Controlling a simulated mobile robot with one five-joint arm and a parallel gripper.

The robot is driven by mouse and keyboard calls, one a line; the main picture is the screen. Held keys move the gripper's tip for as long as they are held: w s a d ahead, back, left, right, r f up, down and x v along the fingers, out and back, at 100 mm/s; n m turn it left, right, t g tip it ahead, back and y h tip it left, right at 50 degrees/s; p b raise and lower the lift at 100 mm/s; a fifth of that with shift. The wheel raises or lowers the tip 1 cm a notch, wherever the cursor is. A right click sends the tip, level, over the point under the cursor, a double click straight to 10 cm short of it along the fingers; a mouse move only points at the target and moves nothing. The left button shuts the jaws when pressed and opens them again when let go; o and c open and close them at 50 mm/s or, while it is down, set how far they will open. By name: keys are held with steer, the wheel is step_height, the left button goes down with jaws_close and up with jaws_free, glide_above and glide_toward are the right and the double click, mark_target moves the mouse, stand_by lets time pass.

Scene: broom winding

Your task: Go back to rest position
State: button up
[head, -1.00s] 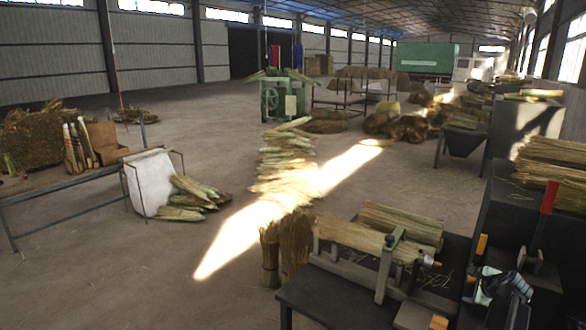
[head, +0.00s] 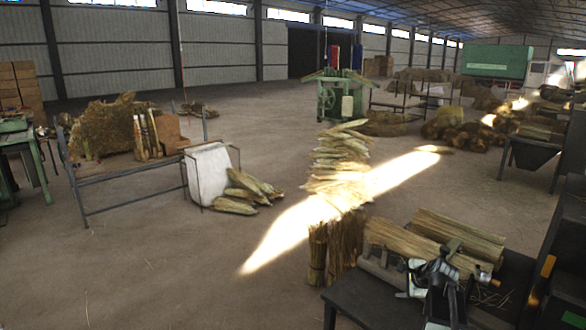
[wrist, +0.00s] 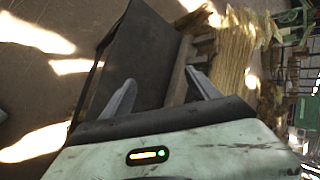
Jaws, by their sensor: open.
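My gripper (wrist: 158,90) is open in the wrist view, its two grey fingers apart with nothing between them. Past the fingers lie the dark bench (wrist: 125,55) and, to the right, straw bundles (wrist: 234,48). In the head view my gripper and wrist show at the lower right, in front of the bench (head: 368,302) and its straw bundles (head: 458,234). The fingertips are too small to make out there.
A pile of straw sheaves (head: 340,165) lies on the floor beyond the bench. Upright bundles (head: 318,252) stand at the bench's left. A metal rail frame (head: 130,172) and a green machine (head: 340,97) stand further off. The floor at left front is clear.

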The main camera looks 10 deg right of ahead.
steer(key=s+a+f+n+g+y, duration=0.15)
steer(key=a+n, duration=0.35)
steer(key=a, duration=0.9)
steer(key=s+a+f+n+g+y, duration=0.15)
steer(key=a+n, duration=0.25)
steer(key=a, duration=1)
steer(key=s+a+f+n+g+h, duration=0.2)
steer(key=s+a+f+n+g, duration=0.1)
steer(key=s+a+n, duration=0.3)
steer(key=s+d+n+g+h, duration=0.1)
steer(key=s+d+n+g, duration=0.1)
steer(key=s+n, duration=0.3)
steer(key=shift+s+d+f+g, duration=0.35)
steer(key=shift+s+d, duration=0.2)
steer(key=shift+s, duration=0.5)
